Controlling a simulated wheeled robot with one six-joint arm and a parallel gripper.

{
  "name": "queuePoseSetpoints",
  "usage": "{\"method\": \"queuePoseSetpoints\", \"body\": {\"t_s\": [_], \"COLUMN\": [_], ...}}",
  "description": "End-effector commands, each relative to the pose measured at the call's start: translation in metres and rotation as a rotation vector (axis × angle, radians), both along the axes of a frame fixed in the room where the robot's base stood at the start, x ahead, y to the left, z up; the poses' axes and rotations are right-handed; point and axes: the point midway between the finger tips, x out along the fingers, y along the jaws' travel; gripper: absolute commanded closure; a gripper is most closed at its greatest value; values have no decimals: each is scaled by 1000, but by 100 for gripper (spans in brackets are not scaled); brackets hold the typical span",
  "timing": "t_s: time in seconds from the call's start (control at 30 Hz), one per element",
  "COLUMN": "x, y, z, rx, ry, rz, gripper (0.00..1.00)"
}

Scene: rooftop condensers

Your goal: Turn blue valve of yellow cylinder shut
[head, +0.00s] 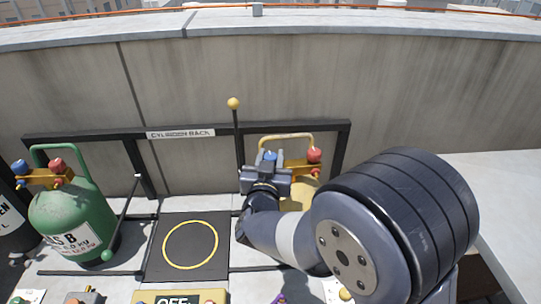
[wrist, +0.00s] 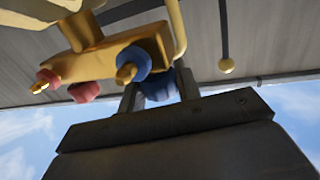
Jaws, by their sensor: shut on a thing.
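The yellow cylinder (head: 297,196) stands in the rack at the right, partly hidden behind my arm. Its brass manifold (head: 293,167) carries a blue valve (head: 270,155) on the left and a red valve (head: 315,155) on the right. My gripper (head: 265,172) is at the blue valve. In the wrist view, the blue valve (wrist: 159,92) sits between my two gripper fingers (wrist: 159,97), and they are shut on it. A blue collar (wrist: 134,63) around a brass outlet is beside it. Red parts (wrist: 84,92) of the manifold show to the left.
A green cylinder (head: 72,220) with blue and red valves stands at the left, beside a dark cylinder (head: 12,220). A black pad (head: 160,265) with a yellow ring lies empty between. A yellow-knobbed rod (head: 234,104) rises just left of my gripper. A panel marked OFF (head: 150,297) is in front.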

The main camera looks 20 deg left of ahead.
Motion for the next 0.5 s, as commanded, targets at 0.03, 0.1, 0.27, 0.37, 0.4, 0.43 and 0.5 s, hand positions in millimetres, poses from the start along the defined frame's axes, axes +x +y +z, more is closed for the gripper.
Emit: {"method": "queuePoseSetpoints", "body": {"t_s": [0.03,0.1,0.27,0.37,0.4,0.43,0.5], "x": [0,0,0,0,0,0,0], "y": [0,0,0,0,0,0,0], "z": [1,1,1,1,1,1,0], "rx": [1,0,2,2,2,2,0], "ry": [-1,-1,-2,-2,-2,-2,-1], "rz": [-5,-7,-7,-7,-7,-7,-6], "gripper": [91,91,91,65,62,59,54]}}
